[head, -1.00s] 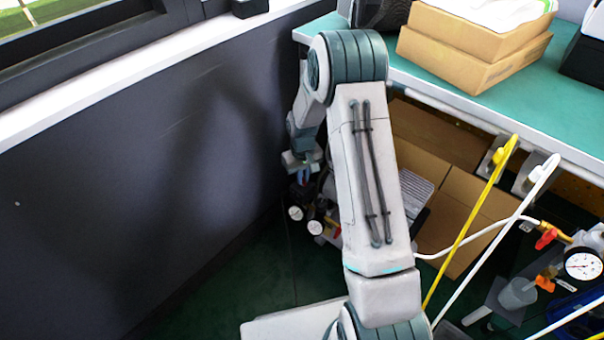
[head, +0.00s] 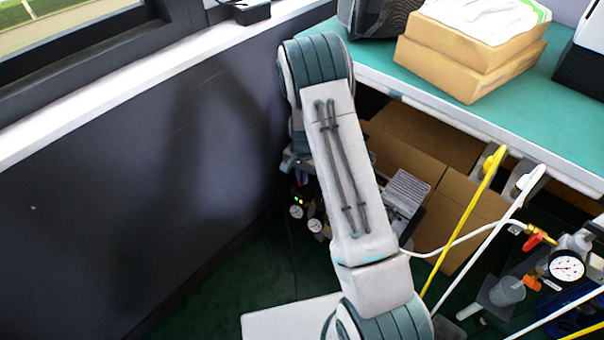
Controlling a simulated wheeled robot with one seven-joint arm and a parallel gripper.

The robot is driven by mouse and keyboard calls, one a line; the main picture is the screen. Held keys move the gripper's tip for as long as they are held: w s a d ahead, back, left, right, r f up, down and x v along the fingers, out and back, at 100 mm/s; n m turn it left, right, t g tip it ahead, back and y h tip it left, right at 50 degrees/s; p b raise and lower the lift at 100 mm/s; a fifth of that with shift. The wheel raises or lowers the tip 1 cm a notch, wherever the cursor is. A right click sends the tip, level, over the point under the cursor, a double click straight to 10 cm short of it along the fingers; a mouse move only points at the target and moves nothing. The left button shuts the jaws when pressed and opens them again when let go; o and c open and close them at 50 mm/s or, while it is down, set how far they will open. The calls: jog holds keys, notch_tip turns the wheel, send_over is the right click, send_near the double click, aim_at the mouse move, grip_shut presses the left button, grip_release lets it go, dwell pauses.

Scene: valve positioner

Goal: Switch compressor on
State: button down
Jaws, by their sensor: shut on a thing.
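The compressor (head: 315,226) stands low in the corner by the dark wall, under the bench end. Two round white gauges show on its front, and small green and yellow lights (head: 299,199) glow above them. My arm hides much of its right side. My gripper (head: 300,178) points down at the top of the compressor, just above the lights. It is shut on a small part there that looks like the compressor's switch. The fingertips are small and partly hidden, so the switch's position cannot be made out.
The green bench (head: 440,95) with brown boxes (head: 470,55) stands above and to the right. Cardboard (head: 465,210) lies under it. Yellow and white hoses (head: 465,225) hang at the right, near a gauge (head: 566,266). The dark wall (head: 130,190) is close at left.

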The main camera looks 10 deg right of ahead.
jog(key=shift+m+p, duration=0.4)
jog(key=shift+m, duration=0.8)
jog(key=shift+s, duration=0.1)
jog(key=c, duration=1.5)
grip_release()
jog(key=shift+d, duration=0.1)
jog(key=shift+r, duration=0.1)
notch_tip(320, 180, up, 14)
jog(key=p, duration=0.4)
jog(key=shift+f, duration=0.25)
